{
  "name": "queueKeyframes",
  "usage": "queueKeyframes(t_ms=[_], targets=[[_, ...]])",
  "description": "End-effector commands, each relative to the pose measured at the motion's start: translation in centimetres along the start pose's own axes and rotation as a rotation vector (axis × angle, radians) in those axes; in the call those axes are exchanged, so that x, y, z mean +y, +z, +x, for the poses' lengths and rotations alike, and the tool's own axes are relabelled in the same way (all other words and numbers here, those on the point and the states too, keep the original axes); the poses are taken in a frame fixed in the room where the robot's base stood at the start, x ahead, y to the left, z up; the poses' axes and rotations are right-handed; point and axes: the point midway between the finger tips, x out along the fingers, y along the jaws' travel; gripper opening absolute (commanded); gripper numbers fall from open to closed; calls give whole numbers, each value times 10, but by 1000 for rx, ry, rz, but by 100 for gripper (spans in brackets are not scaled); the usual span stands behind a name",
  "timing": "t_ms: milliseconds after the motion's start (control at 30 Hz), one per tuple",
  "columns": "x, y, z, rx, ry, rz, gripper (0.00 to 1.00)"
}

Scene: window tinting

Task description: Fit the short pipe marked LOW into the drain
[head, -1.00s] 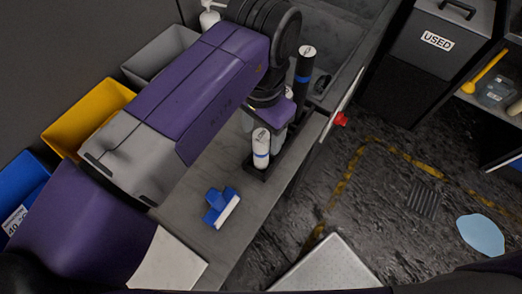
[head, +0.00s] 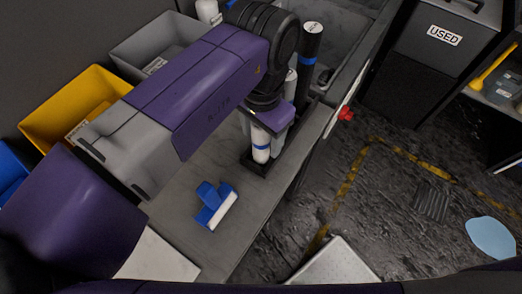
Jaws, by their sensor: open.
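A short white pipe with a blue band (head: 261,153) stands upright in a dark rack (head: 252,166) on the bench. A second white pipe (head: 290,86) and a taller black pipe with a blue band (head: 306,68) stand behind it. The marks on their tops are too small or covered to read, so I cannot tell which says LOW. My gripper (head: 265,126) is open, pointing down at the top of the front white pipe; its fingers partly hide that top. I cannot make out the drain clearly; a sink basin (head: 345,15) lies at the upper right of the bench.
A blue squeegee-like tool (head: 214,205) lies on the bench in front of the rack. Grey (head: 128,53) and yellow (head: 50,112) bins line the left. A red knob (head: 346,113) sticks out from the bench's right side. A USED bin (head: 447,55) stands across the floor.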

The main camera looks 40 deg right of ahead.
Motion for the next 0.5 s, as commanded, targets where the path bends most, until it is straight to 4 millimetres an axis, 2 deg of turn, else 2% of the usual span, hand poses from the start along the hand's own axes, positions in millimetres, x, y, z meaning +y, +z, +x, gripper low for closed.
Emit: queueKeyframes(t_ms=[167, 400, 467, 500], targets=[[0, 0, -1, 0, 0, 0, 61], [0, 0, -1, 0, 0, 0, 14], [0, 0, -1, 0, 0, 0, 3], [0, 0, -1, 0, 0, 0, 0]])
